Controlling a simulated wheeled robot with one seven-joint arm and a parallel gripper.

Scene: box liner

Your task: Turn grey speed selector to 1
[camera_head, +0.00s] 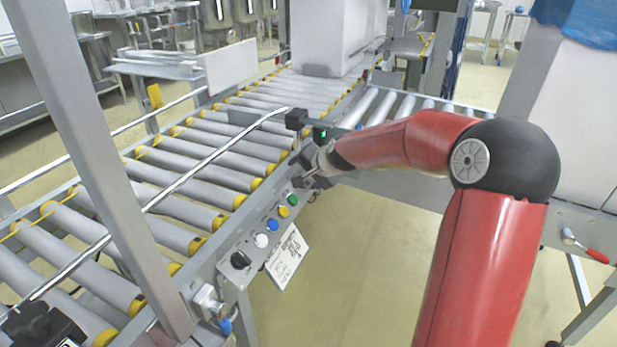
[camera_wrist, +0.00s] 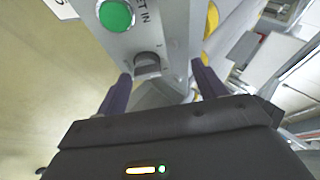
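The grey speed selector (camera_wrist: 147,62) is a small round knob on the grey control panel (camera_wrist: 165,20), just past the green button (camera_wrist: 116,14) in the wrist view. My gripper (camera_wrist: 161,70) is open, its two dark fingers wide apart. The knob lies between the fingers in the picture, closer to the left fingertip; I see no contact. In the head view my gripper (camera_head: 308,180) is at the far end of the button row, and the grey knob cannot be made out there. The knob's setting is too small to read.
The panel also bears a green button (camera_head: 292,200), a yellow button (camera_head: 284,212), a blue button (camera_head: 272,224), a white button (camera_head: 261,240) and a black selector (camera_head: 240,260). A paper label (camera_head: 287,258) hangs beside them. The roller conveyor (camera_head: 190,180) runs behind.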

